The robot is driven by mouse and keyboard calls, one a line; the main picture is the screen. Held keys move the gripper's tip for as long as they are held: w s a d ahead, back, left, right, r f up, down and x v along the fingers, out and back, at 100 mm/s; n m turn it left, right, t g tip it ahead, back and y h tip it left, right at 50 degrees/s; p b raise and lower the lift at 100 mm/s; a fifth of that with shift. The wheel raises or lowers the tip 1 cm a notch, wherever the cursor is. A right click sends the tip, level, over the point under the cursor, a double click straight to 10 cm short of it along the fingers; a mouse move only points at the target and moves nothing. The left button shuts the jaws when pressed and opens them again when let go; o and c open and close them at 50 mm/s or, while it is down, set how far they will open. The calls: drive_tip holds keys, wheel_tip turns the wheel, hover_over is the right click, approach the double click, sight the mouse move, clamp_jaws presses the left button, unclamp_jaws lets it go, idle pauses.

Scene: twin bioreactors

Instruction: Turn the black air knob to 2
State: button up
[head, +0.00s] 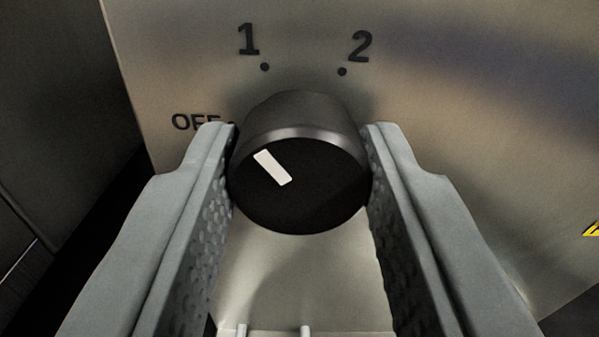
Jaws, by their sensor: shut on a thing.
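The black air knob (323,191) stands out from a metal panel in the middle of the head view. The white bar (272,167) on its face points up and to the left, roughly toward the 1 mark and away from 2. The label OFF (195,122) is at the knob's left, partly covered by a finger. The label 1 (248,39) is at the upper left and the label 2 (360,47) at the upper right, each with a dot. My gripper (301,172) is shut on the knob, one finger against each side.
The metal panel (480,130) is bare to the right of the knob, apart from a yellow sticker (593,229) at the right edge. A dark surface (60,110) lies beyond the panel's left edge.

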drive_tip(key=m, duration=0.6)
drive_tip(key=shift+f+m, duration=0.1)
drive_tip(key=shift+m, duration=0.2)
drive_tip(key=m, duration=0.6)
drive_tip(key=shift+m, duration=0.3)
drive_tip(key=o, duration=1)
drive_tip(key=s, duration=1.7)
drive_tip(key=shift+s, duration=0.2)
drive_tip(key=shift+s, duration=0.1)
